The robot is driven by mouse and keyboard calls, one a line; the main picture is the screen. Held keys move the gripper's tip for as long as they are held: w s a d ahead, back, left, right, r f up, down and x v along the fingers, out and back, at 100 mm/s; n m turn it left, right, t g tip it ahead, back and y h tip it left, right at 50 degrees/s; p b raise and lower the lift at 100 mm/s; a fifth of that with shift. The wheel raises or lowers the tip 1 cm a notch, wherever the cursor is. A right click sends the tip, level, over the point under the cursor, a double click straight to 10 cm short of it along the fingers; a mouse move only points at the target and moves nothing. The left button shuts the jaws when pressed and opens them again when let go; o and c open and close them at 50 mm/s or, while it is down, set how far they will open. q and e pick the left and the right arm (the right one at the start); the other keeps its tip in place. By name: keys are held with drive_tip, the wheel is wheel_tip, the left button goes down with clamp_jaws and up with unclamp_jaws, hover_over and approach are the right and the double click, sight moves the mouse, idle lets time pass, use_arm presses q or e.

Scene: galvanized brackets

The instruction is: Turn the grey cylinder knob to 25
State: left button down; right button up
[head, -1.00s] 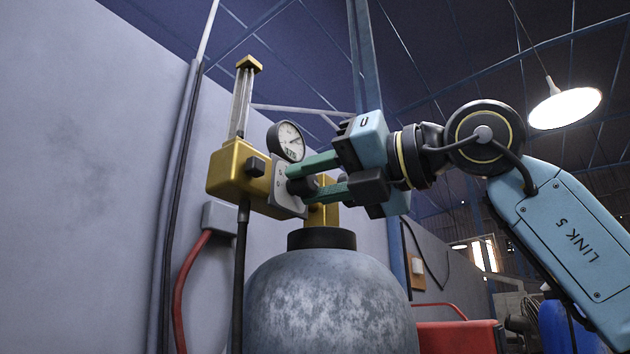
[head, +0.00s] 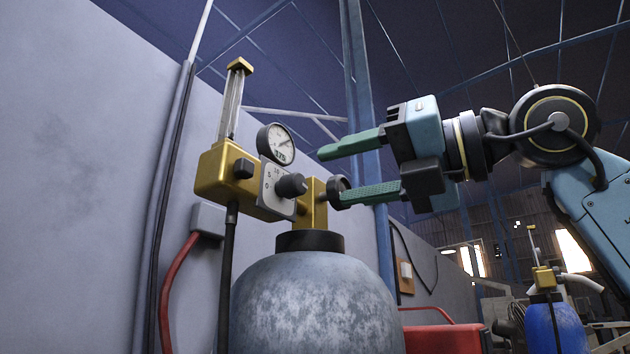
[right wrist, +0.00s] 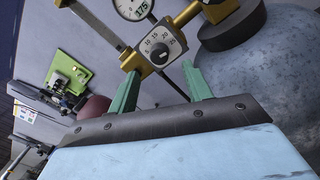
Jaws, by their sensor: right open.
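The grey cylinder (head: 315,305) stands upright with a brass regulator (head: 232,172) on top. Its dark knob (head: 292,185) sits on a pale dial plate (head: 272,188). The right wrist view shows the knob (right wrist: 159,55) on the dial plate (right wrist: 150,45), with numbers from about 5 to 25; I cannot tell clearly where it points. My right gripper (head: 333,175) is open and empty, its green fingers to the right of the knob and apart from it. In the right wrist view the fingers (right wrist: 160,72) show on either side below the dial. My left gripper is not in view.
A round gauge (head: 277,143) is above the knob, and a dark handwheel (head: 338,191) lies near my lower finger. A wall (head: 90,180) and red hose (head: 172,290) are at left. A blue cylinder (head: 553,328) and red box (head: 445,338) stand at right.

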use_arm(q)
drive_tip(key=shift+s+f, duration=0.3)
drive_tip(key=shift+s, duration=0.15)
use_arm(e)
drive_tip(key=v, duration=0.6)
drive_tip(key=shift+s+d, duration=0.15)
drive_tip(key=shift+d, duration=0.1)
